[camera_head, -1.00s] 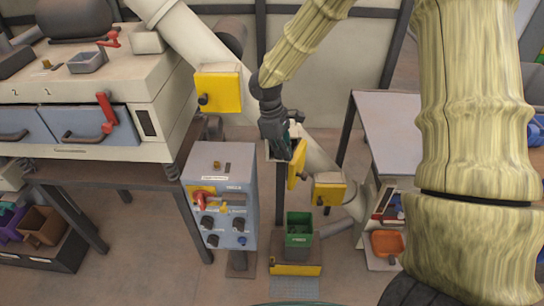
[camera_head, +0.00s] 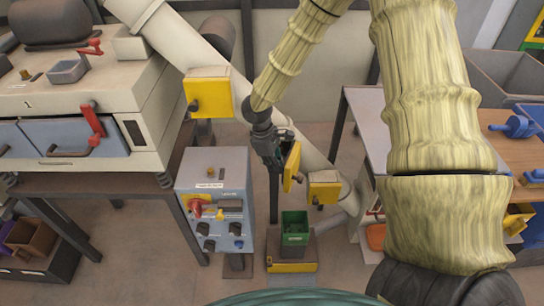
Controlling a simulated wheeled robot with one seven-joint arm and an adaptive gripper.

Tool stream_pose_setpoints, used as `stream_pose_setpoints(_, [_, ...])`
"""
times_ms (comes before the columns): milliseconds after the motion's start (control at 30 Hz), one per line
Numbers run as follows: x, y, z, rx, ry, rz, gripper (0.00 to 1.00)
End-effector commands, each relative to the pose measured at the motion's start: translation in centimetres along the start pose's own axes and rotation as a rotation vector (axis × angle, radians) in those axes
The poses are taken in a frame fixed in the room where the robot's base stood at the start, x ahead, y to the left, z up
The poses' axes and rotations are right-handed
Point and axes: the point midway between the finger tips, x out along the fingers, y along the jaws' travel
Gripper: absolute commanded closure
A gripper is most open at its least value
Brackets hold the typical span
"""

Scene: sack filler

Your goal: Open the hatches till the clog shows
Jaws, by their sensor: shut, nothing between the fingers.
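A sloping pale pipe (camera_head: 178,38) carries yellow hatches. The upper hatch (camera_head: 208,96) looks shut, with a dark knob on its left. The middle hatch (camera_head: 292,166) is swung out and seen nearly edge-on. The lower hatch (camera_head: 323,190) looks shut. My gripper (camera_head: 277,160) is shut and empty, pointing down just left of the middle hatch; I cannot tell if it touches it. My gripper and wrist hide the opening behind that hatch, and no clog is visible.
A green bin (camera_head: 295,228) stands on a yellow-fronted base below the pipe. A grey control box (camera_head: 213,200) with knobs and a red handle stands left. A machine with blue doors (camera_head: 62,138) is far left. A workbench (camera_head: 525,150) is at right.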

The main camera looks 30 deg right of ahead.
Motion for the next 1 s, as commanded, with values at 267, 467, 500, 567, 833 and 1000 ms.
stream_pose_setpoints(267, [1.8,0.0,0.1,0.000,-0.001,0.000,1.00])
stream_pose_setpoints(467, [2.0,0.0,0.0,0.001,0.000,0.001,1.00])
stream_pose_setpoints(500, [2.0,0.0,0.0,0.001,0.000,0.001,1.00])
stream_pose_setpoints(567, [2.0,0.0,0.0,0.000,0.000,0.001,1.00])
stream_pose_setpoints(833, [2.1,-0.1,0.4,-0.032,0.000,0.010,1.00])
stream_pose_setpoints(1000, [2.3,-0.4,1.5,-0.127,-0.002,0.035,1.00])
